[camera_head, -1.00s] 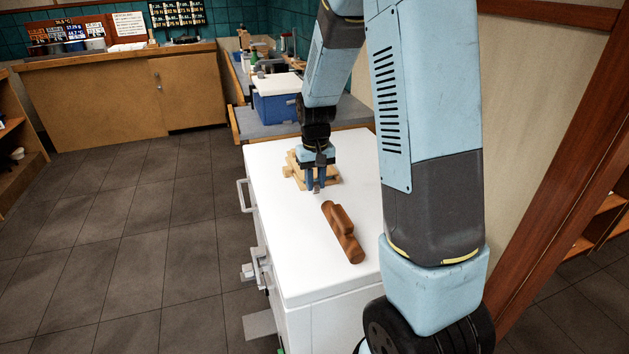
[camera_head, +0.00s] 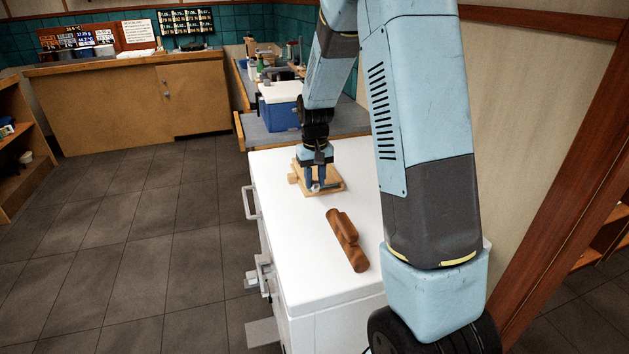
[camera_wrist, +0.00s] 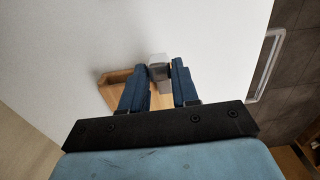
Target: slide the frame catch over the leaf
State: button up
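The wooden frame (camera_head: 334,186) lies flat on the white chest top. It is small and pale in the head view, and my gripper covers part of it. In the wrist view, some of its wood (camera_wrist: 116,76) shows beyond and between my fingers. A grey block (camera_wrist: 157,60), which looks like the catch, sits between my fingertips. My gripper (camera_head: 316,186) points down at the frame with its two blue fingers apart. The wrist view also shows my gripper (camera_wrist: 159,75). I cannot tell whether both fingers press on the block. The leaf cannot be made out separately.
A brown wooden piece with a raised grip (camera_head: 346,240) lies on the white chest top (camera_head: 300,255), nearer than the frame. The chest's left side has a handle (camera_head: 250,203) and a latch (camera_head: 258,275). A blue box with a white lid (camera_head: 280,108) stands on the bench behind.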

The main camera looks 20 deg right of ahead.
aim_at(315, 181)
jog(key=o, duration=0.4)
jog(key=shift+c, duration=0.2)
jog(key=shift+r, duration=0.1)
notch_tip(315, 181, up, 14)
jog(key=shift+f, duration=0.25)
dwell(0.4)
jog(key=s+r+t, duration=0.3)
jog(key=s+r, duration=0.6)
jog(key=s, duration=0.5)
jog(key=s+t, duration=0.2)
jog(key=s, duration=1.4)
jog(key=shift+r+t, duration=0.3)
jog(key=shift+r, duration=0.1)
